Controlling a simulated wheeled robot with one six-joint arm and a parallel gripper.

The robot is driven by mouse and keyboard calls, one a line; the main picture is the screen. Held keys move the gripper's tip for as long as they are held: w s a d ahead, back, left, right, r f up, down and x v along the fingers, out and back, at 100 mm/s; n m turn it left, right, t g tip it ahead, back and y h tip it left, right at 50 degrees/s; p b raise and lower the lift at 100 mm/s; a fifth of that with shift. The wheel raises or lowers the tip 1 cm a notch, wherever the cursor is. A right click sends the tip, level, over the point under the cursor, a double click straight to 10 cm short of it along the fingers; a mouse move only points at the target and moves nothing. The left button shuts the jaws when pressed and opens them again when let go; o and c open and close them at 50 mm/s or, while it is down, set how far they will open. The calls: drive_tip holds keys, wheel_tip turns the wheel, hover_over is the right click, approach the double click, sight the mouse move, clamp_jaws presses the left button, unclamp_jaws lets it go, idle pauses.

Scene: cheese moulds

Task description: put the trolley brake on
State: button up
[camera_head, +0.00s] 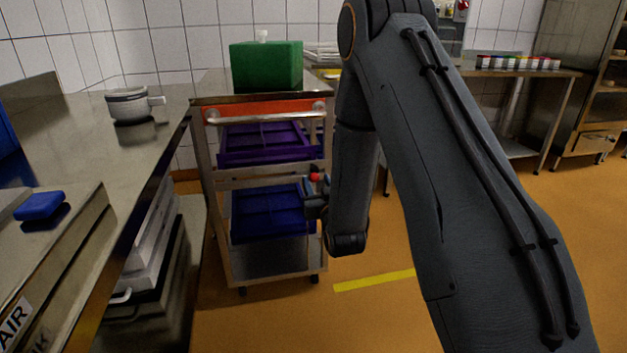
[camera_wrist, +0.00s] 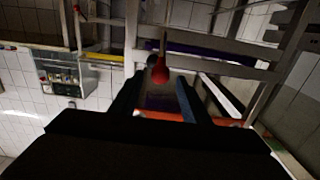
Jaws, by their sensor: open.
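The trolley (camera_head: 209,185) is a metal frame with shelves and small wheels, beside the left counter. The brake appears as a red ball knob (camera_head: 315,177) on a short stem at the trolley's right side. In the wrist view the knob (camera_wrist: 160,74) shows at the fingertips, between the fingers as seen from there. My gripper (camera_head: 312,196) is beside the trolley's right edge, partly hidden by my arm. In the wrist view my gripper (camera_wrist: 158,88) has its fingers apart. I cannot tell whether either finger touches the knob.
The trolley carries a green box (camera_head: 266,66), a purple crate (camera_head: 262,158) and a blue crate (camera_head: 266,224). A steel counter (camera_head: 75,125) with a pot (camera_head: 130,104) stands close on the left. The floor (camera_head: 370,310) in front is clear, with a yellow line.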

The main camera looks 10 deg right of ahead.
sight(315, 179)
drive_tip(key=shift+w, duration=1.95)
clamp_jaws()
